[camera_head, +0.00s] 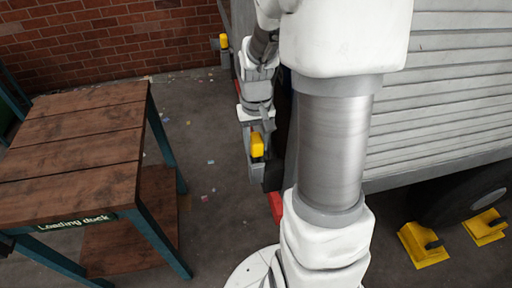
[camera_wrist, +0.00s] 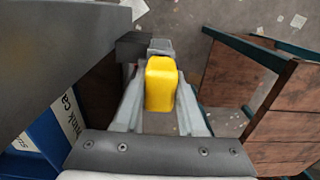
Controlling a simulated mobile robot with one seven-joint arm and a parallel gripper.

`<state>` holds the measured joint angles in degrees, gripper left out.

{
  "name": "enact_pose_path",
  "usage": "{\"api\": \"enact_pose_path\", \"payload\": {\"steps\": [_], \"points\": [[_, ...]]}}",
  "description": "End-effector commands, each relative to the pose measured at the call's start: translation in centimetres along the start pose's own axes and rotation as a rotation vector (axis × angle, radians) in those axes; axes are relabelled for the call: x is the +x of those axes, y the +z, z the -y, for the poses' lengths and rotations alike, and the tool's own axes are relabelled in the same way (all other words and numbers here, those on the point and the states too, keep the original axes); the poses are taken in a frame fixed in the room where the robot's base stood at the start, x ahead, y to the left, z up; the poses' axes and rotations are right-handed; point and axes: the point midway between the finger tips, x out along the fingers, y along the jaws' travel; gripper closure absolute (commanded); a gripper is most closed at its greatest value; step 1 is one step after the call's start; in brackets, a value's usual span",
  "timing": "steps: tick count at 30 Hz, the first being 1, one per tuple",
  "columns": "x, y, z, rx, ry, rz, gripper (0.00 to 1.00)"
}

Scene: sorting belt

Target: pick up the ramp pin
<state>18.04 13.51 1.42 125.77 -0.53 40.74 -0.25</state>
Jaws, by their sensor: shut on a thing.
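The ramp pin (camera_head: 257,143) shows as a yellow block beside the truck's rear corner in the head view. In the wrist view the yellow pin (camera_wrist: 160,86) sits between the two grey fingers, in the middle of the picture. My gripper (camera_head: 256,165), also in the wrist view (camera_wrist: 160,62), is shut on it. A grey metal piece (camera_wrist: 160,45) shows just beyond the pin. The pin's lower part is hidden, so I cannot tell whether it still sits in a bracket.
A wooden table (camera_head: 75,130) with teal legs and a "Loading dock" label stands at left. The grey slatted truck (camera_head: 440,90) fills the right. Another yellow piece (camera_head: 223,41) is on the truck's far side. Yellow wheel chocks (camera_head: 424,246) lie at lower right. Littered floor (camera_head: 205,150) lies between table and truck.

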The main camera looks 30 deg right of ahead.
Motion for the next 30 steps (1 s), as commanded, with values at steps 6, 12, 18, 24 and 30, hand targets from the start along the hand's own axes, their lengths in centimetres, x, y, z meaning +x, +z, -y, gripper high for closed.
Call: {"api": "enact_pose_path", "payload": {"steps": [6,12,18,24,30], "points": [[-4.4,-0.1,0.0,0.0,0.0,-0.008,1.0],[-8.1,-0.1,0.0,0.0,0.0,-0.007,1.0],[-9.7,0.0,1.9,-0.007,-0.001,-0.001,1.0],[-9.7,0.0,6.7,-0.007,-0.001,-0.002,1.0],[-9.6,0.0,12.3,-0.007,-0.002,-0.002,1.0]]}}
